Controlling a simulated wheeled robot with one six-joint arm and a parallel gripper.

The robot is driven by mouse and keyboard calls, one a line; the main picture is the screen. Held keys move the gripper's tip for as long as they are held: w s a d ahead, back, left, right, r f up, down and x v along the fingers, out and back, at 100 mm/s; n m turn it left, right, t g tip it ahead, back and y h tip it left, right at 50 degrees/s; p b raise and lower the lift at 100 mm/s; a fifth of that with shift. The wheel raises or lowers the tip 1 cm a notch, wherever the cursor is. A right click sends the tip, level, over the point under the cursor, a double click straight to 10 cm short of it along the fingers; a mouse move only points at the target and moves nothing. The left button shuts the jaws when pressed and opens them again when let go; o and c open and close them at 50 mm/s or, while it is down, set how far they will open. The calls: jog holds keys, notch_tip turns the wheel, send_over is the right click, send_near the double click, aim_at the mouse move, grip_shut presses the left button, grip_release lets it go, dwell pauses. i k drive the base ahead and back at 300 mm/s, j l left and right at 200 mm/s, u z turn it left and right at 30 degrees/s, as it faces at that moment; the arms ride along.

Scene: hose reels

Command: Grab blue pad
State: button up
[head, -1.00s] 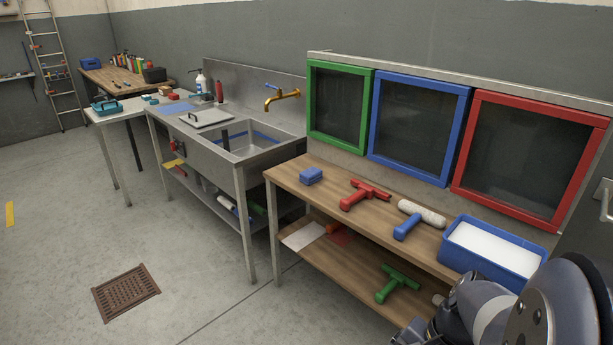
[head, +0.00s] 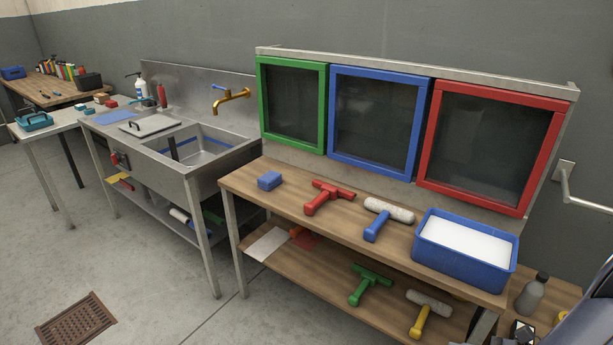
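My gripper is not clearly in view. Only a dark part of my arm (head: 600,312) shows at the lower right edge, well apart from the pad.
A white-headed roller with a blue handle (head: 386,217) and a blue tub of white material (head: 464,255) stand right of the squeegee. Green, blue and red framed screens (head: 378,121) lean behind. A metal sink (head: 200,150) stands left. Floor in front is open.

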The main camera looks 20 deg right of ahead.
aim_at(271, 179)
jog(key=i+j, duration=0.2)
jog(key=i, duration=0.35)
jog(key=i+j, duration=0.2)
jog(key=i, duration=0.35)
jog(key=i+j, duration=0.2)
jog(key=i, duration=0.3)
jog(key=i+j, duration=0.2)
jog(key=i, duration=0.35)
jog(key=i+j, duration=0.15)
jog(key=i, duration=0.4)
jog(key=z, duration=0.05)
